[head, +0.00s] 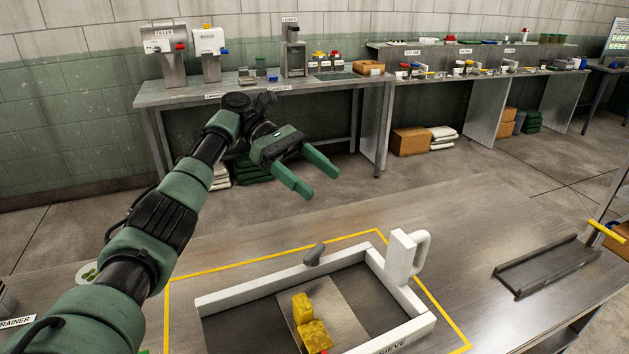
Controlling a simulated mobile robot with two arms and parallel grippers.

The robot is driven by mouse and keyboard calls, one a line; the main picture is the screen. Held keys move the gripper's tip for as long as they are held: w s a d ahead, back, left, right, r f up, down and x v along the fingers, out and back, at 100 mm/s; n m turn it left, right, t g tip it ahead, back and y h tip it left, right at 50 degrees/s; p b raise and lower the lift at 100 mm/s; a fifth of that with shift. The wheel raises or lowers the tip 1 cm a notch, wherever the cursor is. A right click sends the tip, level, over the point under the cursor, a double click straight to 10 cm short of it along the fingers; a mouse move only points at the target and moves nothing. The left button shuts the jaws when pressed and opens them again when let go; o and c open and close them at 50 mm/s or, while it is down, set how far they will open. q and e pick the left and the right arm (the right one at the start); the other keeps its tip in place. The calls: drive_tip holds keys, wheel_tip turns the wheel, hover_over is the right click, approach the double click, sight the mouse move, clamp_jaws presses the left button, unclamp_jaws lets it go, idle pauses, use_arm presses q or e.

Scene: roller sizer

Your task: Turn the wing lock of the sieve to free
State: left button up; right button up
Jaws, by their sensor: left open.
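The sieve (236,295) is a white rectangular frame on the metal table, inside a yellow outline, with its label on the front edge. A small grey wing-shaped knob (314,254), apparently the wing lock, sits on the sieve's back wall and points obliquely. A white block with a loop handle (404,254) stands at the sieve's back right. My left gripper (321,183) is open and empty, above and beyond the knob, apart from it. My right gripper is not in view.
Yellow blocks (312,335) lie on a grey plate inside the sieve. A dark shallow tray (546,265) lies on the table at the right. The table between the tray and the sieve is clear. Benches with dispensers (168,55) stand along the back wall.

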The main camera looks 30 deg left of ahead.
use_arm(q)
drive_tip(key=shift+d+f, duration=0.15)
drive_tip(key=c, duration=0.5)
drive_tip(key=f+m+y+p, duration=0.2)
drive_tip(key=m, duration=0.1)
drive_tip(key=d+f+m+y+p, duration=0.1)
drive_tip(key=f+m+y, duration=0.1)
drive_tip(key=m+y, duration=0.1)
drive_tip(key=shift+w+f+y+p, duration=0.2)
drive_tip(key=shift+f+y+p, duration=0.1)
drive_tip(key=shift+p, duration=0.1)
drive_tip(key=m+t+y+p, duration=0.2)
drive_tip(key=m+y+p, duration=0.2)
drive_tip(key=m+y, duration=0.6)
hover_over(316, 248)
wheel_tip(316, 248, down, 6)
drive_tip(key=shift+r+m+h, duration=0.1)
drive_tip(key=shift+m+h, duration=0.8)
drive_tip(key=shift+h, duration=0.3)
drive_tip(key=shift+f+p, duration=0.45)
drive_tip(key=shift+f, duration=3.55)
clamp_jaws()
